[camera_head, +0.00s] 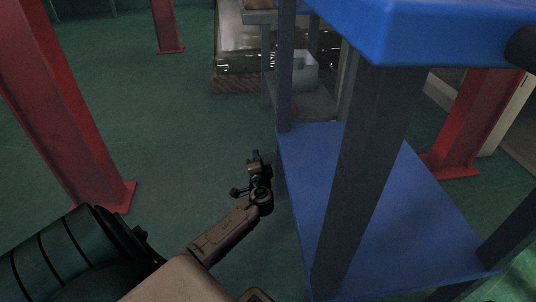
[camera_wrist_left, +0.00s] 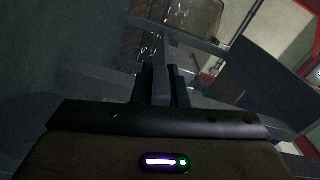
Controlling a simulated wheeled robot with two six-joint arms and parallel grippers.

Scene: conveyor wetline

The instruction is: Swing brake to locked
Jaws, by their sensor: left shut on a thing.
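The blue-shelved cart (camera_head: 345,215) with dark grey posts stands at the centre right in the head view. My left gripper (camera_head: 257,160) is low, beside the left edge of its lower shelf. In the left wrist view my left gripper (camera_wrist_left: 161,88) has its two dark fingers close together on a narrow grey part, which looks like the cart's brake (camera_wrist_left: 162,92). The fingers and wrist hide most of this part, so its brake position cannot be told. My right gripper is not in view.
Red steel columns stand at the left (camera_head: 65,105) and right (camera_head: 478,125). The cart's upper blue shelf (camera_head: 430,35) overhangs at the upper right. A grey box (camera_head: 298,72) and a wet conveyor lie behind. Green floor (camera_head: 180,110) is clear left of the cart.

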